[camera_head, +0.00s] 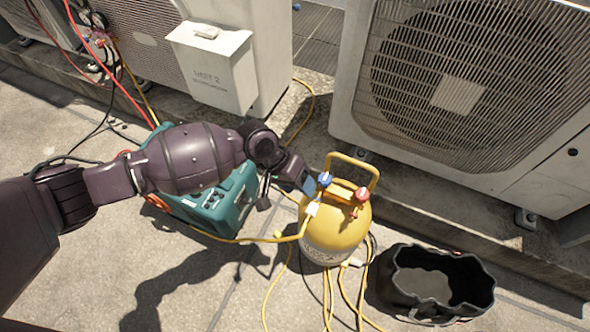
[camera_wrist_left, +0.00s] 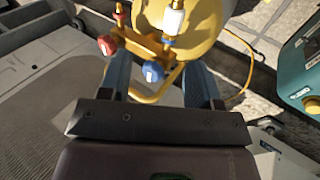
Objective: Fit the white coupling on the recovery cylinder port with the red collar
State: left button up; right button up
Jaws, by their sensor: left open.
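The yellow recovery cylinder (camera_head: 333,236) stands upright on the roof, with a blue knob (camera_head: 324,179) and a red knob (camera_head: 362,194) on top. The white coupling (camera_head: 312,208) is at the blue-knob side, on a yellow hose. In the left wrist view the white coupling (camera_wrist_left: 174,20) sits in line with a port with a blue collar (camera_wrist_left: 168,41); I cannot tell if it is locked. The other port, with the red collar (camera_wrist_left: 119,12), looks bare. My left gripper (camera_head: 308,187) is open at the cylinder top, its fingers (camera_wrist_left: 160,75) either side of the blue knob, holding nothing.
A teal machine (camera_head: 222,204) stands left of the cylinder, beneath my left arm. A black open bag (camera_head: 430,285) stands to the right. Condensers (camera_head: 445,85) line the back. Yellow hoses (camera_head: 290,270) trail around the cylinder's foot. The front floor is mostly clear.

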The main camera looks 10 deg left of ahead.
aim_at(307, 217)
pick_arm(q)
jog(key=shift+g+y, duration=0.3)
jog(key=d+f+b, duration=0.1)
jog(key=f, duration=0.1)
jog(key=d+f+b, duration=0.1)
jog(key=f+b, duration=0.1)
jog(key=f, duration=0.1)
jog(key=w+d+f+b, duration=0.1)
jog(key=f, duration=0.2)
jog(key=shift+d+f, duration=0.1)
jog(key=shift+d, duration=0.05)
jog(key=shift+d+f+b, duration=0.4)
jog(key=shift+f+b, duration=0.05)
jog(key=shift+f, duration=0.15)
pick_arm(e)
jog(key=shift+w+d+f+m+t, duration=0.1)
jog(key=shift+d+f+m+t, duration=0.1)
jog(key=shift+t, duration=0.25)
jog(key=shift+w+d+f+m+t, duration=0.1)
jog(key=shift+m+t, duration=0.1)
jog(key=shift+t, duration=0.25)
pick_arm(q)
jog(key=shift+c, duration=0.3)
grip_shut()
pick_arm(e)
jog(key=shift+s, duration=0.1)
